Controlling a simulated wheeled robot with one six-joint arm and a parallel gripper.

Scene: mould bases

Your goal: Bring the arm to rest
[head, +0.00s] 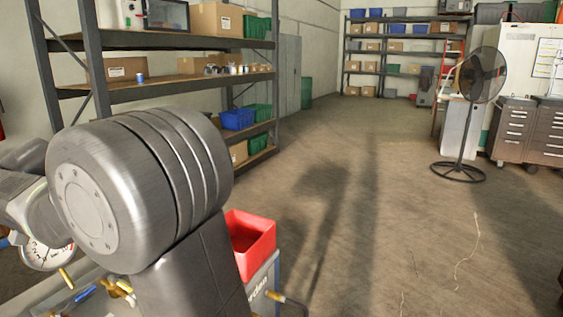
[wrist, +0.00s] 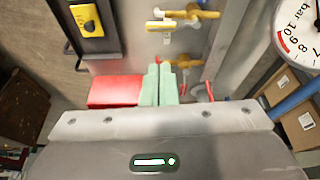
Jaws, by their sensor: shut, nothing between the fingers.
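My gripper (wrist: 159,70) shows in the wrist view as two pale green fingers pressed together, with nothing between them. In the head view my arm's large grey joint fills the lower left, and the gripper itself is not visible there. A red bin (head: 250,242) stands just right of my arm in the head view. A red surface (wrist: 115,91) lies left of the fingers in the wrist view; I cannot tell whether they touch.
A pressure gauge (head: 46,255) and brass valves (wrist: 195,15) are close to my arm. A tall shelf (head: 165,42) with boxes and bins stands at the left. A fan (head: 482,75) stands at the right. The middle floor (head: 375,190) is clear.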

